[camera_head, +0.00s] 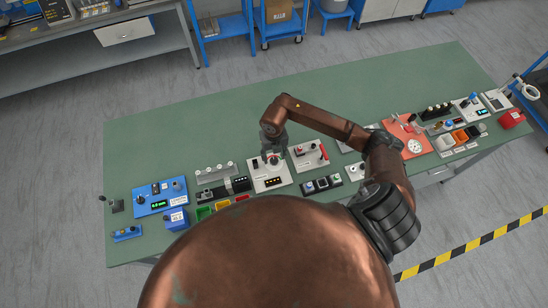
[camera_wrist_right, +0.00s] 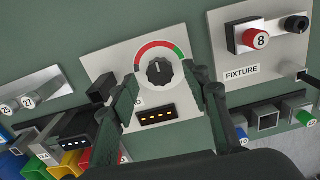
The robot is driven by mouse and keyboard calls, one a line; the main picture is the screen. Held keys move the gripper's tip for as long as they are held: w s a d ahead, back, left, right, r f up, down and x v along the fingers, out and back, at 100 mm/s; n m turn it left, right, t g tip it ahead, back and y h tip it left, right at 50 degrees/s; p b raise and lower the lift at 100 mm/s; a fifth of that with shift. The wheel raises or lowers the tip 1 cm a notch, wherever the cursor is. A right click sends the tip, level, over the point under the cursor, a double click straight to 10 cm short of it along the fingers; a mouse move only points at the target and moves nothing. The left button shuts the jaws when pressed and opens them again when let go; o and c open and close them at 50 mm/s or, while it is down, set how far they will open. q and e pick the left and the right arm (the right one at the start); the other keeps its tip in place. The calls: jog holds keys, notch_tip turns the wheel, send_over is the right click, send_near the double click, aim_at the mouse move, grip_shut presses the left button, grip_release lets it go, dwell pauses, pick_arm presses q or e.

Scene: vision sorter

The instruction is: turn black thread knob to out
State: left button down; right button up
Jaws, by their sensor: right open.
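A black round knob (camera_wrist_right: 160,73) with a white pointer line sits on a light panel (camera_wrist_right: 98,64), inside a dial arc that is red on the left and top and green on the right. The pointer is roughly upright in the wrist view. A label left of the display is mostly hidden by a finger. My right gripper (camera_wrist_right: 168,88) is open, one finger to each side of the knob, apart from it in the picture. In the head view, the right gripper (camera_head: 273,150) is over the same panel (camera_head: 270,181) and hides most of the knob. My left gripper is not in view.
A black display (camera_wrist_right: 157,115) with orange marks is below the knob. Coloured bins (camera_wrist_right: 70,160) are at lower left. The green bench (camera_head: 200,125) is clear behind the panels.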

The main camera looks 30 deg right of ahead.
aim_at(274, 161)
jog(key=shift+f, duration=1.1)
jog(key=c, duration=1.2)
